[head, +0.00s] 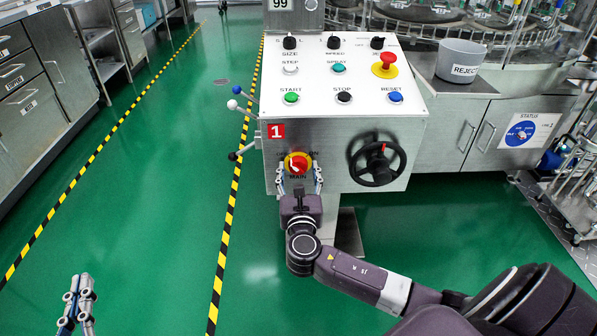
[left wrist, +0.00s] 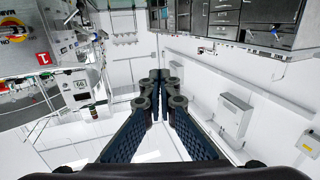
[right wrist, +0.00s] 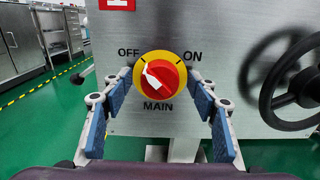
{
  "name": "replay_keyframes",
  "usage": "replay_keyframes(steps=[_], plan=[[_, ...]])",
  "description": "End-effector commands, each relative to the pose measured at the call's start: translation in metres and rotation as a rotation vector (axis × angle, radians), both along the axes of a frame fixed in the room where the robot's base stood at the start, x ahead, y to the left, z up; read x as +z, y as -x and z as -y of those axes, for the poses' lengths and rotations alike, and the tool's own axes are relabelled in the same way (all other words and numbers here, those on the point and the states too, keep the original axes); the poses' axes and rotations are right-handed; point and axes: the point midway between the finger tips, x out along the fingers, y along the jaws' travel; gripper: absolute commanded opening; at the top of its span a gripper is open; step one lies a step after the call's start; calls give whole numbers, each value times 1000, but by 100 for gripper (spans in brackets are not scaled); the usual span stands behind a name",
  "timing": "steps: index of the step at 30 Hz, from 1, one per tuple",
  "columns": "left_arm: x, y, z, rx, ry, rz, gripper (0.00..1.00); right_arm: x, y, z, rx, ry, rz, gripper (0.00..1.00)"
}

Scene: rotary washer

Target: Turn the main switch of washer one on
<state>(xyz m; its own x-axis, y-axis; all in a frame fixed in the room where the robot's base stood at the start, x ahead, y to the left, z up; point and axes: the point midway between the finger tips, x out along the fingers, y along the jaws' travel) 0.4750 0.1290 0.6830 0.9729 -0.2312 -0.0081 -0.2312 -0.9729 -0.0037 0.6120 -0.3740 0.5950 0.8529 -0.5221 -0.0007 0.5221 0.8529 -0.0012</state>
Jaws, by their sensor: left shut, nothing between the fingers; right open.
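The main switch (head: 297,163) is a red knob on a yellow disc on the front of the panel marked with a red 1. In the right wrist view the main switch (right wrist: 170,75) has its white pointer up and left, toward OFF; ON is at upper right. My right gripper (head: 300,177) is open in front of the switch. Its fingers stand at the left and right of the knob, with nothing gripped; contact cannot be told. My left gripper (head: 80,283) is shut and empty, low at the left over the floor. Its closed fingers (left wrist: 161,78) fill the left wrist view's middle.
A black handwheel (head: 377,162) is right of the switch. Levers with blue, white and black knobs (head: 233,104) stick out at the panel's left. Push buttons and a red emergency stop (head: 385,64) are above. The green floor (head: 150,200) at the left is clear.

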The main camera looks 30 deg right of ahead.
Motion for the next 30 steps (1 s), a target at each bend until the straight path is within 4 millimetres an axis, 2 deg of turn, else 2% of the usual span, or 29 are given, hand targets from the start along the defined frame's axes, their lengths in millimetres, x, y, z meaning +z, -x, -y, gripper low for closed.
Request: replay_keyframes(steps=[5, 16, 24, 30], plan=[[0, 0, 0, 0, 0, 0, 0, 0, 0, 0, 0, 0, 0, 53], [0, 0, 0, 0, 0, 0, 0, 0, 0, 0, 0, 0, 0, 13], [-2, 0, 0, 0, -3, -14, 0, 0, 0, 0, 0, -26, 15, 13], [-11, 1, -1, 2, -13, -55, 0, -1, 1, 0, -1, -111, 64, 13]])
